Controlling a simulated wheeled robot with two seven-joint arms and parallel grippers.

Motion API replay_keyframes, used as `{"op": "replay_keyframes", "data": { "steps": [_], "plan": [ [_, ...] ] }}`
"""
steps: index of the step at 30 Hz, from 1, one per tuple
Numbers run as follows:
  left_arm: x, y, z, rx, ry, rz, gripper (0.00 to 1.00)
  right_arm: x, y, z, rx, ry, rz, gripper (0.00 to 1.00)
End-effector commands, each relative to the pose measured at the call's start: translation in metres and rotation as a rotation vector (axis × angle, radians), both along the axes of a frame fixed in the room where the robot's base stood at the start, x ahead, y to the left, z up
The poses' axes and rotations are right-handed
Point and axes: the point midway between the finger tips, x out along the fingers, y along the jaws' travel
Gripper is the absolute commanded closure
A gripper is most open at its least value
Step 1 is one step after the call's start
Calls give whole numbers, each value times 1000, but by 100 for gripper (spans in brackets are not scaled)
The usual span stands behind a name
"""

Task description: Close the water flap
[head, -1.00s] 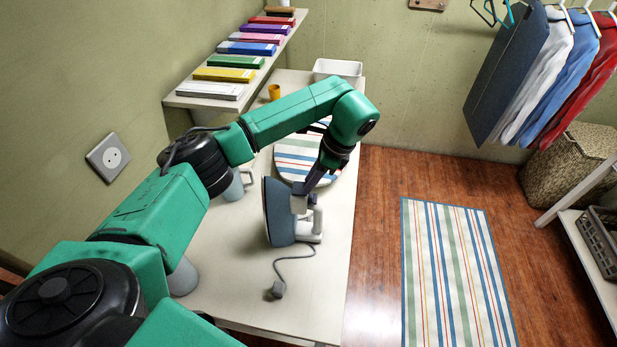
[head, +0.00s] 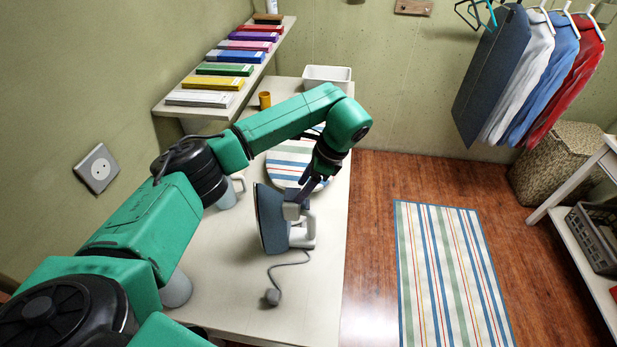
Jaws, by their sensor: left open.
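A grey-blue and white iron (head: 271,222) stands on the table in the head view, its flat dark soleplate facing left and its white handle on the right. Its cord runs to a plug lying on the table in front of it. My left gripper (head: 307,192) reaches down from above right, with its open fingers at the upper part of the iron. I cannot tell whether they touch it. The water flap is too small or hidden behind the fingers to make out. My right gripper is not in view.
A striped ironing pad (head: 286,165) and grey mug (head: 229,191) lie behind the iron on the white table (head: 225,262). A yellow cup (head: 265,100) and white bin (head: 327,76) stand farther back. A shelf of boxes (head: 197,98) overhangs the left. The floor at right has a striped rug (head: 452,270).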

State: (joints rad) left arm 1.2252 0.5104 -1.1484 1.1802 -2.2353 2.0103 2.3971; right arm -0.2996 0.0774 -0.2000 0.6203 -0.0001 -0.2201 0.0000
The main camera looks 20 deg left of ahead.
Motion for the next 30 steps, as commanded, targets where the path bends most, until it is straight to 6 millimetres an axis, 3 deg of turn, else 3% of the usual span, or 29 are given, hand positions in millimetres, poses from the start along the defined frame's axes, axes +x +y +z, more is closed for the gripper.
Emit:
{"op": "replay_keyframes", "data": {
  "steps": [5,12,16,21,30],
  "plan": [
    [5,-10,27,1,-6,-3,40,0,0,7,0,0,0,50],
    [14,-39,91,4,-9,-1,40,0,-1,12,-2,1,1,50],
    [18,-52,117,3,-5,0,40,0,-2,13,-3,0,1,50],
    [19,-58,131,0,-1,0,40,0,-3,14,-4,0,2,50],
    [19,-58,131,0,0,0,40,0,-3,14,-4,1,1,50]
  ]
}}
